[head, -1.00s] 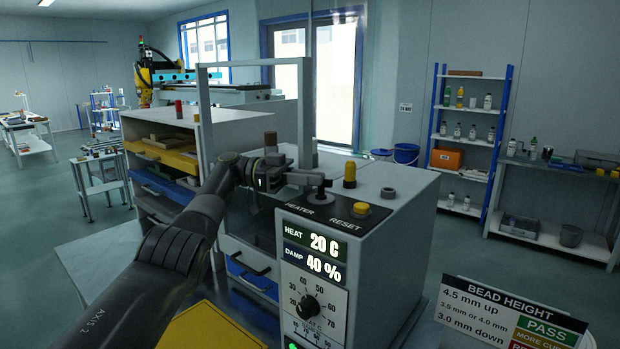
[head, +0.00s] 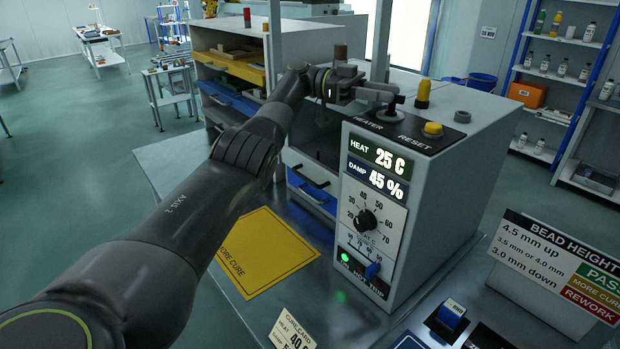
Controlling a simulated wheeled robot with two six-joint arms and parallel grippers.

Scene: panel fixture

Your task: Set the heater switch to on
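The heater switch (head: 390,114) is a small dark lever on a round grey base, beside the word HEATER on the black top strip of the grey control box (head: 459,160). Its lever leans toward the right of the picture. My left gripper (head: 385,96) is at the lever, with a fingertip touching it or just beside it. The finger gap is too small to make out. The display (head: 379,167) reads HEAT 25 C and DAMP 45 %. A green lamp (head: 345,258) is lit low on the front. My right gripper is out of view.
A yellow RESET button (head: 433,130) and a taller yellow knob (head: 423,94) stand close to the switch. A yellow mat (head: 262,255) and a BEAD HEIGHT sign (head: 555,262) flank the box.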

